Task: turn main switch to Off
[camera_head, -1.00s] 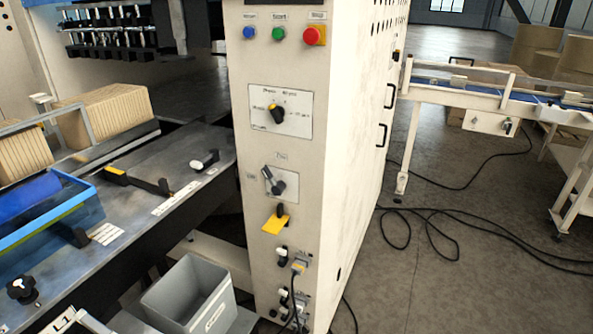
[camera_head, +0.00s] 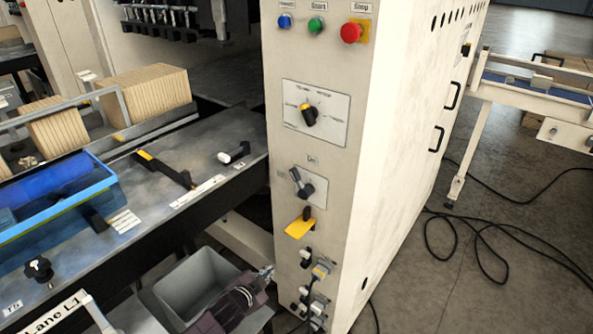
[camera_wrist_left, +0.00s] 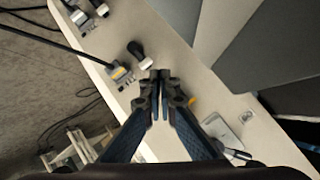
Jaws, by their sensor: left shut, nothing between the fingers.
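The main switch appears to be the black rotary switch with a grey lever (camera_head: 302,184) on a small pale plate on the cream cabinet front. Its lever tilts up and to the left; the small labels above and left of the plate are hard to read. In the left wrist view the switch plate (camera_wrist_left: 222,129) is at lower right, with its lever partly in view. My left gripper (camera_head: 267,272) is shut and empty, below and left of the switch and apart from it. In the left wrist view its fingertips (camera_wrist_left: 160,76) are together. My right gripper is not in view.
A yellow tag (camera_head: 300,228) sticks out just below the switch. A larger selector dial (camera_head: 308,114) is above. Plugs and cables (camera_head: 318,271) are low on the cabinet. A grey bin (camera_head: 177,289) stands beside my left arm, and a machine table (camera_head: 150,208) is left.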

